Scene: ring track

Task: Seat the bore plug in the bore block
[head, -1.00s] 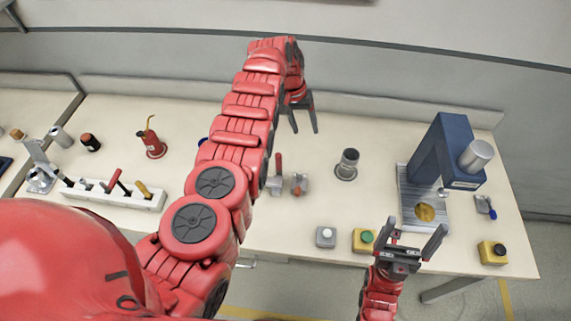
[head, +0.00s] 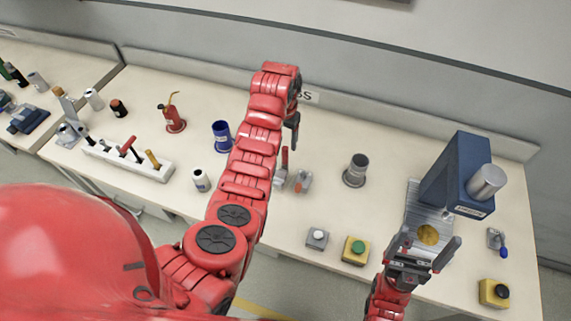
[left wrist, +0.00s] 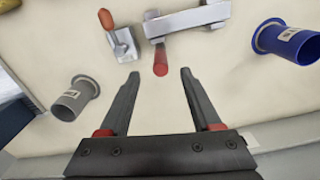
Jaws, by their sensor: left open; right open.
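I cannot tell for certain which objects are the bore plug and bore block. A grey flanged cylinder (head: 356,170) stands upright on the bench right of my left gripper (head: 292,122); it also shows at left in the left wrist view (left wrist: 75,98). A blue flanged cylinder (head: 222,135) stands left of my left arm and shows in the left wrist view (left wrist: 285,42). My left gripper is open above the bench, with nothing between its fingers (left wrist: 158,100). My right gripper (head: 420,250) is open at the front right, before the blue press.
The blue press (head: 455,175) has a grey base with a gold disc (head: 428,235). A white tool rack (head: 130,160) is at left.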

